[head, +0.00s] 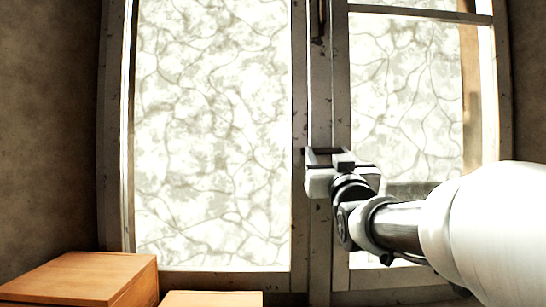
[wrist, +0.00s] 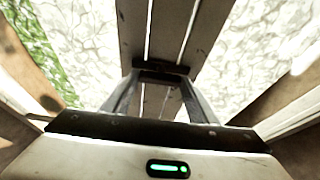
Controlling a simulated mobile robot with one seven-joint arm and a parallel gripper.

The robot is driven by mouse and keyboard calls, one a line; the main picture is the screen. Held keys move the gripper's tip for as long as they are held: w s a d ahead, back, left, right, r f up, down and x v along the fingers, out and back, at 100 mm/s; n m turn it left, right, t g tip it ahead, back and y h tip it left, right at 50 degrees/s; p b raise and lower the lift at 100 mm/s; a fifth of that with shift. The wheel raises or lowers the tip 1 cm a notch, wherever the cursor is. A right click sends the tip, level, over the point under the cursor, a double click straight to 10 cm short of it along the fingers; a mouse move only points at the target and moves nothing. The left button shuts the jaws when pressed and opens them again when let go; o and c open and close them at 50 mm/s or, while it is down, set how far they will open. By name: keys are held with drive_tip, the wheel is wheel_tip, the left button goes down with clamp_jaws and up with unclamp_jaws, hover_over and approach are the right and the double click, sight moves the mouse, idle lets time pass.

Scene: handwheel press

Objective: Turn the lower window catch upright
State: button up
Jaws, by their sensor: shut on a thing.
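The window has two tall glazed leaves meeting at a worn grey-brown middle frame (head: 320,235). My gripper (head: 322,154) is at this middle frame, about halfway up in the head view. In the wrist view my gripper (wrist: 160,77) has its fingertips close together against the frame (wrist: 172,28), shut on the lower window catch. The catch is mostly hidden by the fingers, so I cannot tell its exact tilt. The upper catch (head: 321,22), a dark upright handle, shows higher on the middle frame, apart from my gripper.
A wooden box (head: 85,276) stands at the lower left, with another wooden top (head: 212,298) beside it. The left pane (head: 212,130) and right pane (head: 405,95) flank the middle frame. A plain brown wall (head: 45,130) is at the left.

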drive_tip(key=shift+f+n, duration=0.1)
drive_tip(key=shift+n, duration=0.2)
drive_tip(key=n+y, duration=0.1)
drive_tip(key=n, duration=0.2)
drive_tip(key=n+g+y, duration=0.1)
drive_tip(key=n+y, duration=0.1)
drive_tip(key=n, duration=0.1)
drive_tip(key=n+y, duration=0.2)
drive_tip(key=n, duration=0.2)
drive_tip(key=shift+d+r+g, duration=0.35)
drive_tip(key=shift+r+g, duration=0.05)
drive_tip(key=n+p, duration=0.1)
drive_tip(key=n, duration=0.1)
drive_tip(key=n+g+y+p, duration=0.1)
drive_tip(key=n+p, duration=0.1)
drive_tip(key=n, duration=0.1)
drive_tip(key=n+g+p, duration=0.1)
drive_tip(key=n+p, duration=0.1)
drive_tip(key=shift+d+r+n+y, duration=0.15)
drive_tip(key=shift+r+n+y, duration=0.1)
drive_tip(key=shift+n+y, duration=0.05)
drive_tip(key=shift+n+g+p, duration=1)
drive_tip(key=shift+n+p, duration=0.65)
drive_tip(key=shift+n, duration=0.25)
drive_tip(key=shift+f, duration=0.1)
drive_tip(key=o, duration=1)
drive_tip(key=shift+o, duration=0.2)
drive_tip(key=shift+s, duration=0.1)
